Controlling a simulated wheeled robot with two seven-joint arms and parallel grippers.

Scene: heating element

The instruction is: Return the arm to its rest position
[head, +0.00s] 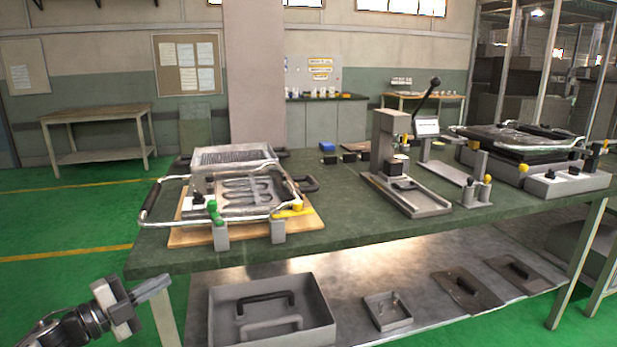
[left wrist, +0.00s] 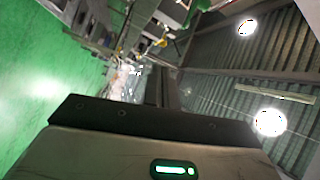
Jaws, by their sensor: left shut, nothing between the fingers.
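My left gripper (head: 150,287) is at the lower left of the head view, in front of the workbench's left front corner and below its top. Its fingers are shut and empty, pointing right. In the left wrist view the gripper body (left wrist: 150,130) fills the lower part, and the picture is tilted, with green floor and ceiling behind. On the bench's left end, the heating element (head: 245,188) lies in a fixture with a bent metal handle frame, on a wooden board (head: 310,221). The left gripper is clear of it. My right gripper is not in the head view.
The green-topped workbench (head: 340,228) spans the middle. A press (head: 390,150) and a second fixture (head: 525,145) stand on it. The lower shelf holds a grey bin (head: 270,338), a small tray (head: 387,322) and flat plates. Green floor lies open at left, before a side table (head: 98,112).

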